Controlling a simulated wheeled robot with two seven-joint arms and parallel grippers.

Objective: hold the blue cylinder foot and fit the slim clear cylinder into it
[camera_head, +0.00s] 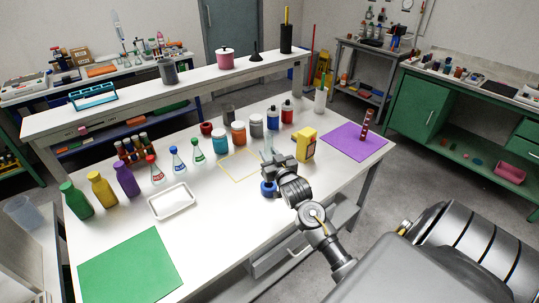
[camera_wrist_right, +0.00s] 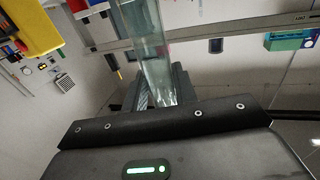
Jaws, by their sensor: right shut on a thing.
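The slim clear cylinder (camera_wrist_right: 148,45) stands out from between the fingers of my right gripper (camera_wrist_right: 158,88) in the right wrist view. The right gripper is shut on it. In the head view, the cylinder (camera_head: 268,144) shows as a faint clear shape just above my right gripper (camera_head: 273,163), over the worktable's front part. The blue cylinder foot (camera_head: 268,188) is a small blue ring just below the gripper. The gripper partly hides it, and I cannot tell whether the cylinder's lower end touches it. My left gripper is not in view.
A yellow box (camera_head: 306,145) stands close to the right of the gripper. A yellow square outline (camera_head: 238,178), several jars, and a white tray (camera_head: 172,202) are to the left. The green mat (camera_head: 130,265) is bare.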

